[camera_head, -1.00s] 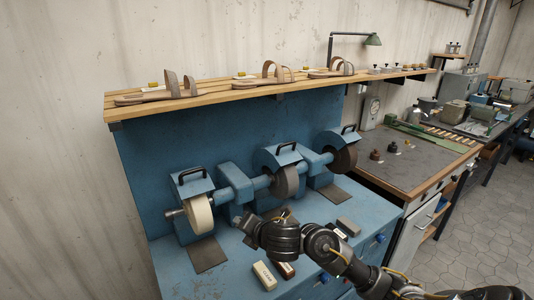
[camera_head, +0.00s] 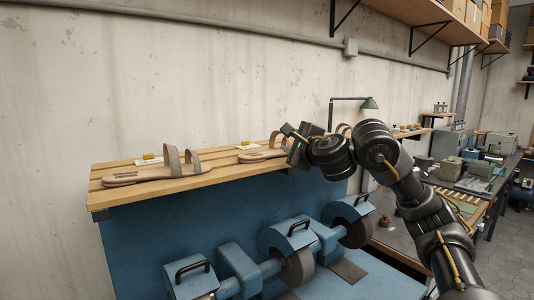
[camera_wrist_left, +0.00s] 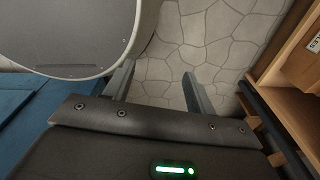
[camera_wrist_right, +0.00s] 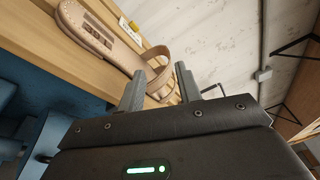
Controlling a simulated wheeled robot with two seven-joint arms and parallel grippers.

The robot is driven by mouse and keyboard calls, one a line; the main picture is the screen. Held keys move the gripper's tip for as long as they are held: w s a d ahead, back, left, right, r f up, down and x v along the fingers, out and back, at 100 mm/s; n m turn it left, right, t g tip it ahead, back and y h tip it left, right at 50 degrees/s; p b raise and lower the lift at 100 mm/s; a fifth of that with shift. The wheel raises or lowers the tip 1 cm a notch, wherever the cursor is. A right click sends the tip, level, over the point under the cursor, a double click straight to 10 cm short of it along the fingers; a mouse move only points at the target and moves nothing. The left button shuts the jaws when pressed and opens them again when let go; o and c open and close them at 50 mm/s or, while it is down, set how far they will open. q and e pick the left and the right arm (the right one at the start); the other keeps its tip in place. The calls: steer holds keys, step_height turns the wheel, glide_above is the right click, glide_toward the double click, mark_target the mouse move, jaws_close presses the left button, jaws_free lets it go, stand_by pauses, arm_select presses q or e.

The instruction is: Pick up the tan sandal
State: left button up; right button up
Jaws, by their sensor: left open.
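Tan sandals with looped straps lie along the wooden shelf (camera_head: 105,198). In the head view one sandal (camera_head: 150,174) lies at the left end and a second sandal (camera_head: 260,155) near the middle. A third, farther right, is mostly hidden behind my right arm. The colours look alike. My right gripper (camera_head: 293,134) is at shelf height beside the second sandal. In the right wrist view a tan sandal (camera_wrist_right: 97,35) lies just beyond my open fingers (camera_wrist_right: 160,84), its strap behind them, not gripped. My left gripper (camera_wrist_left: 158,80) is open and empty above the floor.
Small cards with yellow blocks lie behind the sandals. Blue grinders (camera_head: 285,240) stand below the shelf. Boxes sit on a bracketed wall shelf (camera_head: 425,12) at upper right.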

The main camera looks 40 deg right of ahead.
mark_target(279, 133)
steer(key=w+d, duration=0.2)
steer(key=w, duration=0.1)
steer(key=shift+w+d+r, duration=0.15)
steer(key=shift+w, duration=0.3)
steer(key=shift+r, duration=0.15)
steer(key=shift+w+d+p, duration=0.1)
steer(key=shift+w+p, duration=0.05)
steer(key=shift+p, duration=0.15)
steer(key=x, duration=0.2)
steer(key=p+x, duration=0.1)
steer(key=shift+w+d, duration=0.3)
steer(key=shift+d, duration=0.05)
steer(key=shift+w, duration=0.45)
arm_select(q)
steer(key=shift+s+d+r, duration=0.1)
steer(key=shift+s+r, duration=0.2)
steer(key=shift+r, duration=0.25)
steer(key=shift+s+r, duration=0.3)
steer(key=shift+r, duration=0.2)
arm_select(e)
steer(key=shift+s, duration=0.1)
